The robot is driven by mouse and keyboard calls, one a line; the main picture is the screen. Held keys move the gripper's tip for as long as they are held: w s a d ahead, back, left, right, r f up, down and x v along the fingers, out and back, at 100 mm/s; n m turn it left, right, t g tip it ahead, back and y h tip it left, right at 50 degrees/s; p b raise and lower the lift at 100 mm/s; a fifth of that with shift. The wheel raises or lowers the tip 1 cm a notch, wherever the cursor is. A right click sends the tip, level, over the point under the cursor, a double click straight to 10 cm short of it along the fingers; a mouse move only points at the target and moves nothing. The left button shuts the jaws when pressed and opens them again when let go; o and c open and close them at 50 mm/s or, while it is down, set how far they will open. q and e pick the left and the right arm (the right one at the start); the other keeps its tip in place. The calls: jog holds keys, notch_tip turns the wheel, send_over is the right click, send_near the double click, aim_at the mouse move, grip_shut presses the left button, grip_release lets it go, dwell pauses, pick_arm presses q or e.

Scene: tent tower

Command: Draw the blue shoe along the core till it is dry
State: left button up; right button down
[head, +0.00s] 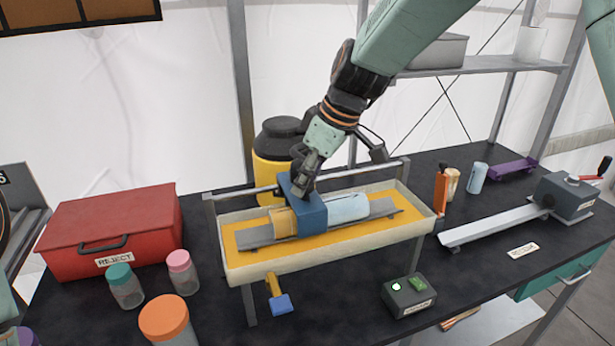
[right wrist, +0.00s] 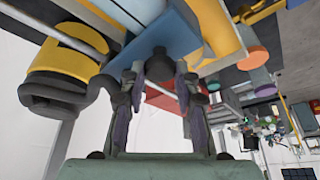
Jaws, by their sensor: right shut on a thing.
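The blue shoe (head: 310,213) sits on the core about midway along it. The core (head: 348,207) lies lengthwise on a grey rail in a cream tray (head: 330,257) with a yellow-orange floor. The core is pale blue and wet-looking to the right of the shoe, and tan to its left. My right gripper (head: 304,180) comes down from above and is shut on the shoe's dark knob. In the right wrist view the shoe (right wrist: 150,38) shows beyond my fingers, beside the tan core (right wrist: 212,25). The shoe hides the core under it. My left gripper is out of view.
A red REJECT box (head: 115,225) and lidded jars (head: 165,318) stand left. A yellow drum (head: 270,165) is behind the tray. A button box (head: 408,295) and a blue-ended tool (head: 279,302) are in front. A cranked rail (head: 500,222) lies right.

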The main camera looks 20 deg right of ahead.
jog(key=shift+s+a, duration=0.1)
jog(key=shift+a, duration=0.7)
jog(key=shift+d, duration=0.15)
jog(key=c, duration=1.3)
grip_release()
jog(key=shift+d+f, duration=0.1)
jog(key=shift+d, duration=0.15)
jog(key=shift+c, duration=0.2)
jog(key=o, duration=0.3)
jog(key=shift+s+d, duration=0.1)
jog(key=shift+d, duration=0.1)
jog(key=shift+o, duration=0.2)
jog(key=shift+a, duration=0.4)
jog(key=v, duration=1.2)
jog(key=shift+a, duration=0.15)
